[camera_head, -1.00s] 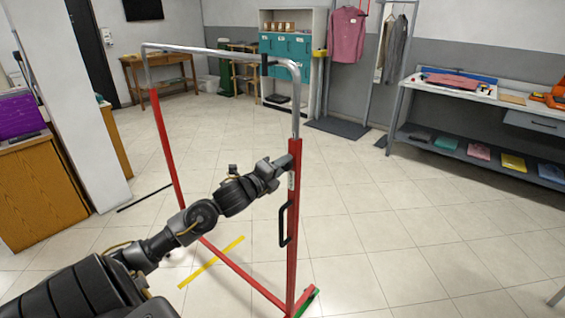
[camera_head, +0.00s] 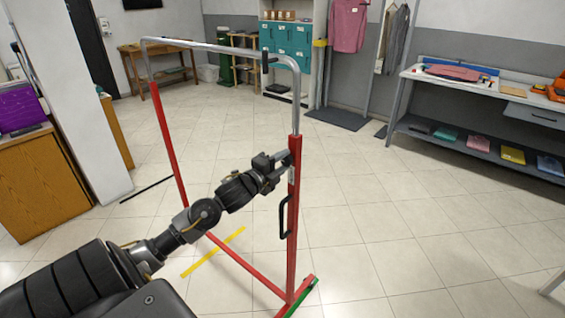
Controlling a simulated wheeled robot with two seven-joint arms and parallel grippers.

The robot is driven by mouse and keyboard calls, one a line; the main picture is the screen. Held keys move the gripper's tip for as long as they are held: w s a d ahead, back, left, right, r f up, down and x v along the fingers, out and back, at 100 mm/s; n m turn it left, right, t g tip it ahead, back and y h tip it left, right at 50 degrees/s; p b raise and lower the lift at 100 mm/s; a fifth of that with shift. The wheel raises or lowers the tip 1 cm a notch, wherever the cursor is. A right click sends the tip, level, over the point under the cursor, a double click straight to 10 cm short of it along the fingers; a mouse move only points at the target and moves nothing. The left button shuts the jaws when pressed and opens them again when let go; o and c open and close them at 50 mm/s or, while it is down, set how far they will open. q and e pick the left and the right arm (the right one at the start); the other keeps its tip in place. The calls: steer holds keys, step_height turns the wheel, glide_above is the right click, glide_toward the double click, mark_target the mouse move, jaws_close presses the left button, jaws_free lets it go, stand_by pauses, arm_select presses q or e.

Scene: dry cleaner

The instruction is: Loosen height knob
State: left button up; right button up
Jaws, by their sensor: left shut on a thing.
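A garment rack stands in front of me, with red lower posts (camera_head: 293,220) and a grey metal upper bar (camera_head: 215,46). A black handle (camera_head: 284,218) is on the near red post. My left gripper (camera_head: 284,165) is at the upper part of this post, just below where the grey tube enters it. It is shut on the height knob there. The fingers hide the knob, so its shape does not show. My right gripper is not in view.
A wooden counter (camera_head: 40,185) and white pillar are at left. A shelf bench (camera_head: 480,150) with folded clothes is at right. Tiled floor around the rack is mostly clear.

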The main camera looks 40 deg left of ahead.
arm_select(q)
steer(key=o, duration=1)
steer(key=shift+c, duration=0.2)
steer(key=s+b, duration=0.2)
steer(key=s, duration=0.9)
steer(key=shift+w+d, duration=0.1)
